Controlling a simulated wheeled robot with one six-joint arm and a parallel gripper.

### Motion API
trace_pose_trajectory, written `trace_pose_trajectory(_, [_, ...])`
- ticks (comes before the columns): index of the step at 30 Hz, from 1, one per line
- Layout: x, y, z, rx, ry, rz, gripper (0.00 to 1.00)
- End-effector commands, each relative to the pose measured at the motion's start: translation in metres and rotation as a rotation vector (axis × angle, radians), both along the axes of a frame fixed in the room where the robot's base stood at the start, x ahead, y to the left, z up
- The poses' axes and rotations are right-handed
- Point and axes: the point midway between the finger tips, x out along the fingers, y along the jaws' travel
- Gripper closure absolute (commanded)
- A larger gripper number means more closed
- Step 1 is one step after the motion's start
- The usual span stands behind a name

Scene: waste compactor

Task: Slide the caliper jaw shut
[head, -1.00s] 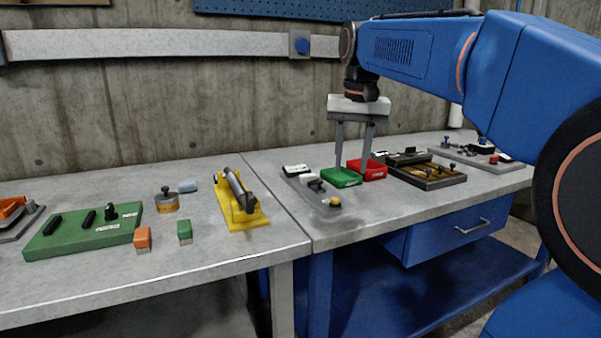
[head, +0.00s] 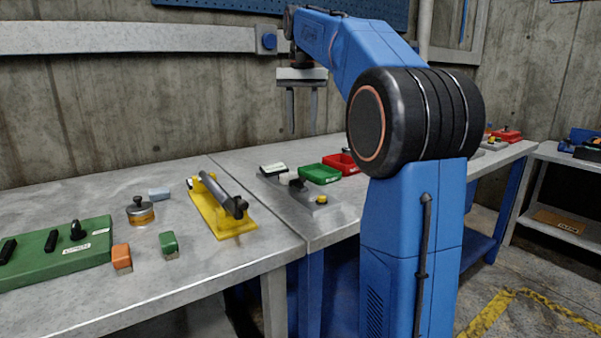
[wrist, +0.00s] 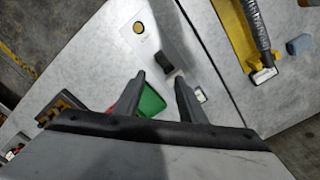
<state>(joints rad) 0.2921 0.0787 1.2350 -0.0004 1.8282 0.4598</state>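A grey fixture that looks like the caliper (head: 310,206) lies on the bench right of the seam. It carries a pale block (head: 285,178), a small dark block (head: 297,185) and a yellow button (head: 321,198). The pale and dark blocks stand close together; I cannot tell how wide the jaw gap is. My gripper (head: 302,130) points down above and behind the fixture, fingers apart and empty. In the wrist view my gripper (wrist: 158,82) frames the fixture's far end, with a dark block (wrist: 174,48) and the yellow button (wrist: 138,27) beyond the fingertips.
A green tray (head: 320,174) and a red tray (head: 343,163) sit right of the fixture. A yellow clamp-like fixture (head: 222,218) stands to its left. A green board (head: 60,252), an orange block (head: 122,258) and a green block (head: 169,245) lie farther left. Bare bench surrounds the fixture's front.

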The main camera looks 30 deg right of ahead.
Motion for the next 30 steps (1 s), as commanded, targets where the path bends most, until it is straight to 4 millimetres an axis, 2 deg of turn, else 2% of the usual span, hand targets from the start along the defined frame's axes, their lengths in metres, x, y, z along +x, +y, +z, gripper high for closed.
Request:
trace_pose_trajectory(18, [0.000, 0.001, -0.109, -0.001, 0.000, 0.000, 0.63])
trace_pose_trajectory(24, [0.000, 0.001, -0.133, -0.001, 0.000, 0.000, 0.63])
trace_pose_trajectory(30, [0.000, 0.001, -0.142, -0.002, -0.001, 0.000, 0.63])
